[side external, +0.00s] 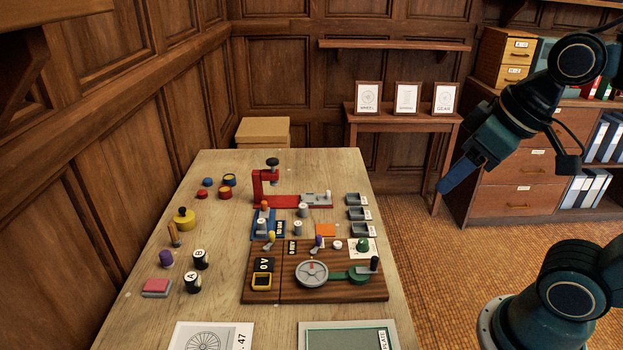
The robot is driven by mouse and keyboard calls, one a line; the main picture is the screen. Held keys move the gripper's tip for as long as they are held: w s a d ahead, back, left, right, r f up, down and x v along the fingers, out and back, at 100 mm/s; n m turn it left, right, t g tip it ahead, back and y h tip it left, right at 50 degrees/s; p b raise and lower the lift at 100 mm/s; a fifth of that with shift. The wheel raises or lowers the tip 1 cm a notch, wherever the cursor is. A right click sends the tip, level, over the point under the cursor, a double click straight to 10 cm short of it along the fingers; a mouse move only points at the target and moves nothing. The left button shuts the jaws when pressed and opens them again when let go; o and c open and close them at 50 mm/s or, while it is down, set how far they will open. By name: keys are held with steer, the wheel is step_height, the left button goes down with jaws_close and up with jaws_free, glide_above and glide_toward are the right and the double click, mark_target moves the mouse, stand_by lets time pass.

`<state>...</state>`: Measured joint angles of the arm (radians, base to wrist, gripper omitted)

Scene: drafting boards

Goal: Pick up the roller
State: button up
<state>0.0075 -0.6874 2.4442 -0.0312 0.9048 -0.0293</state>
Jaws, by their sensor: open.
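The roller seems to be the purple cylinder (166,259) with a brown wooden handle (174,235) just behind it, lying on the left side of the wooden table (130,290). I cannot tell clearly how the two parts join. My gripper (442,187) is up in the air off the table's right edge, far to the right of the roller. It points down and left, open, with nothing seen in it; its fingers overlap at this angle.
Near the roller are a yellow pot (185,218), a pink pad (156,287) and black cylinders marked A (193,282) and B (200,259). A brown board (340,292) with a grey wheel and a red press (265,187) fill the table's middle.

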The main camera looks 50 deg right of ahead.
steer(key=w+a+r+n+g+y, duration=0.2)
steer(key=w+n, duration=0.5)
steer(key=w, duration=1.7)
steer(key=w+d+f+n+g+y, duration=0.2)
steer(key=w+f+n, duration=0.6)
steer(key=w+f, duration=0.9)
step_height(320, 180, down, 2)
steer(key=shift+w+d+f+g, duration=0.1)
steer(key=shift+w+d+g, duration=0.2)
steer(key=shift+g, duration=0.1)
glide_toward(262, 226)
steer(key=f, duration=0.1)
steer(key=w+f, duration=0.1)
steer(key=shift+f, duration=0.3)
steer(key=shift+f, duration=0.1)
